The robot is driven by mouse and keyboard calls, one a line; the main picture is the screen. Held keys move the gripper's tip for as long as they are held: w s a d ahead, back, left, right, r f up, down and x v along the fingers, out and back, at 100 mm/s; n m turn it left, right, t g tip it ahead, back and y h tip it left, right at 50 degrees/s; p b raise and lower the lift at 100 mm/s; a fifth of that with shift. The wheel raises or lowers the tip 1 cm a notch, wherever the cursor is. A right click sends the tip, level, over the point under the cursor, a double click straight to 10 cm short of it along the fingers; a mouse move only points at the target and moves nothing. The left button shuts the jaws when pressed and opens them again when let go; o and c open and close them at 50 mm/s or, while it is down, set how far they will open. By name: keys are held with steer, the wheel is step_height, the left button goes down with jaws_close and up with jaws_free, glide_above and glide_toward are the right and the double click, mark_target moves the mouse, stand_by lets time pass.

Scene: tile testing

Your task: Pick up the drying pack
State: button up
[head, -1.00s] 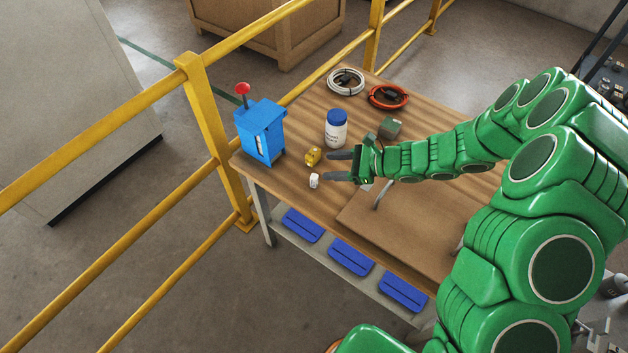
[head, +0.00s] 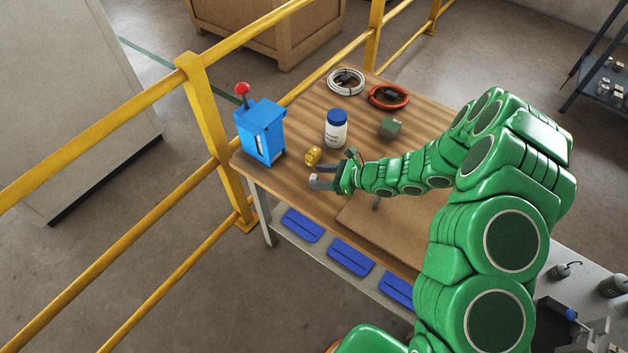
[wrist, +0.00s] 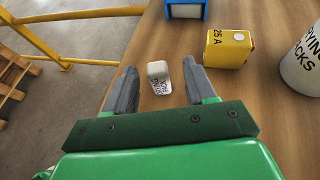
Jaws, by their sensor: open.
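The drying pack is a small white packet (wrist: 158,78) with dark print, lying on the wooden table. In the wrist view it is between my two grey fingers, with a gap on each side. My gripper (wrist: 159,65) is open and empty, its fingers around the pack without visible contact. In the head view my gripper (head: 321,176) is low over the table's left part. There the pack is mostly hidden by the fingers.
A yellow block marked 25 A (wrist: 228,48) stands just right of the fingers. A white jar with a blue lid (head: 336,130) is behind it. A blue box with a red knob (head: 261,132) stands at the table's left corner. Cable coils (head: 388,97) lie farther back.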

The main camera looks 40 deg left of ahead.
mark_target(311, 177)
steer(key=shift+x, duration=2.2)
steer(key=shift+s+d, duration=0.1)
steer(key=c, duration=1)
